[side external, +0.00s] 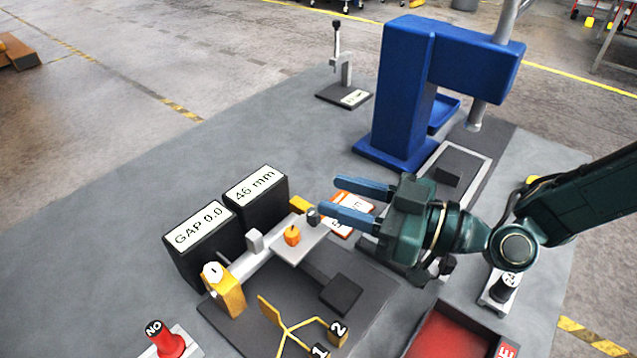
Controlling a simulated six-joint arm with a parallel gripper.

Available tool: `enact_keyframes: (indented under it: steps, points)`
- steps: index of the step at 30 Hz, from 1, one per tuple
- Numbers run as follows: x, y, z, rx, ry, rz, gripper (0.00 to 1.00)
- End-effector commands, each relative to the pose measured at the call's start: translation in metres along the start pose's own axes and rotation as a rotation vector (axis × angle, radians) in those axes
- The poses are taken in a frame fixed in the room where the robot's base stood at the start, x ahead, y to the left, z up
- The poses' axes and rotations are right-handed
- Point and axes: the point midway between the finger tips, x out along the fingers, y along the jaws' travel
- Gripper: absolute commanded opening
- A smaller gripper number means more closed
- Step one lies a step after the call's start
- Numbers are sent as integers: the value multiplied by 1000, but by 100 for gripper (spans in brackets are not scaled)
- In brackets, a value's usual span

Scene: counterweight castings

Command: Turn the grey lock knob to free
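A small dark grey knob (313,215), which looks like the lock knob, stands on the grey measuring fixture (300,247) near its right end. My gripper (331,198) comes in from the right with its two blue fingers apart and nothing seen between them. The tip of the nearer finger is right beside the knob in the picture; I cannot tell whether they touch. The farther finger is up and to the right of it. The knob's markings, and so its lock setting, are too small to read.
An orange knob (292,235) sits on the same fixture. Black displays read GAP 0.0 (200,228) and 46 mm (255,188). A blue press (400,90) stands behind. A yellow three-armed piece (287,328), a red NO post (166,338) and a red tray (450,335) are in front.

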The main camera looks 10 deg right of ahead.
Motion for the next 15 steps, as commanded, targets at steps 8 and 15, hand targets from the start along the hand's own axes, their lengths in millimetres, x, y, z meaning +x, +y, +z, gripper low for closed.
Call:
enact_keyframes:
  steps: [8, 15]
  points:
    - [0, 1, 28, 3, -3, 1, 39]
    - [0, 0, 47, 2, -2, 0, 39]
